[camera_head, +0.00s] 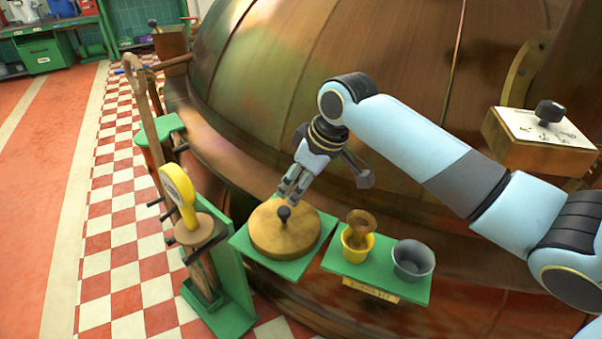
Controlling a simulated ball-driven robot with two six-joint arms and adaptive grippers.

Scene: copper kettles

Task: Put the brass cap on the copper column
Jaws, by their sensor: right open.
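A round brass cap (269,239) with a small black knob on top lies flat on a green tray beside the large copper kettle. My right gripper (327,188) is open and empty. Its fingers are spread, with the left ones just above and behind the knob and the other out to the right. I cannot tell whether any finger touches the cap. I cannot tell for sure which thing is the copper column; nothing in view is clearly it. My left gripper is not in view.
A second green tray (413,295) holds a yellow cup (355,253) with a brown funnel-like piece in it and a grey pot (412,262). A green stand (230,312) with a yellow round-headed piece (178,188) is at left. The copper kettle (300,60) curves close behind.

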